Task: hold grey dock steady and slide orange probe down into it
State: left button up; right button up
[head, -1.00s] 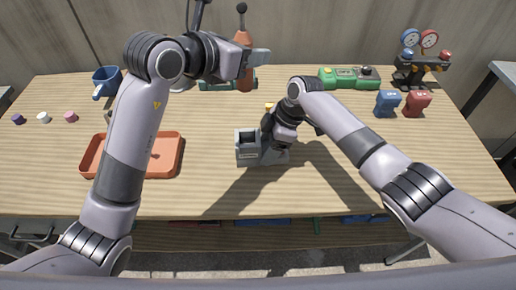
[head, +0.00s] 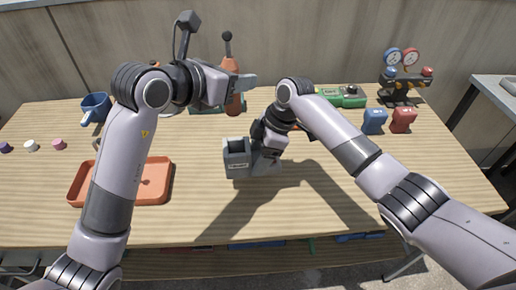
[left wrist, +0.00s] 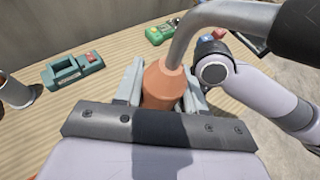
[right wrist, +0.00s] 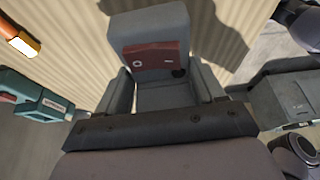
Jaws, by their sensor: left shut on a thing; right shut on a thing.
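The orange probe (head: 233,88), with a dark knob on its stem, stands roughly upright at the back middle of the table in the head view. My left gripper (head: 241,87) is shut around its body; the left wrist view shows the probe (left wrist: 163,85) between the fingers, with its stem bending toward the camera. The grey dock (head: 237,160), a box with an open top, is nearer the front. My right gripper (head: 264,152) is shut on its right side. The right wrist view shows the dock (right wrist: 150,27) with a dark red panel between the fingers. Probe and dock are apart.
A teal cradle (left wrist: 75,71) is near the probe. An orange tray (head: 158,187) lies left, with a blue cup (head: 95,107) behind. Blue (head: 374,121) and red (head: 402,120) blocks and a gauge set (head: 402,80) stand right. The front middle is clear.

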aim_at(246, 145)
pick_arm(q)
jog(key=shift+r, duration=0.1)
pick_arm(e)
jog(key=shift+f, duration=2.1)
jog(key=shift+f, duration=0.4)
jog(key=o, duration=1.3)
jog(key=shift+o, duration=0.2)
jog(key=c, duration=0.9)
pick_arm(q)
jog(key=shift+d+f, duration=0.15)
jog(key=shift+f, duration=0.3)
pick_arm(e)
jog(key=shift+c, duration=0.2)
pick_arm(q)
jog(key=f+m+g+h, duration=0.1)
jog(key=f+m+g, duration=0.1)
jog(key=f, duration=0.1)
jog(key=f+m+g+h, duration=0.1)
jog(key=f+m+g, duration=0.1)
jog(key=f, duration=0.1)
jog(key=d+f+m+g+h, duration=0.1)
jog(key=f+m+g+h, duration=0.1)
jog(key=f+m+g, duration=0.1)
jog(key=shift+s, duration=0.35)
jog(key=shift+s+a+f+m+g, duration=0.1)
jog(key=shift+a+f+m+g, duration=0.2)
jog(key=shift+m+g, duration=0.25)
jog(key=shift+a+f+m+g, duration=0.15)
jog(key=shift+f+m+g, duration=0.15)
jog(key=shift+m+g, duration=0.2)
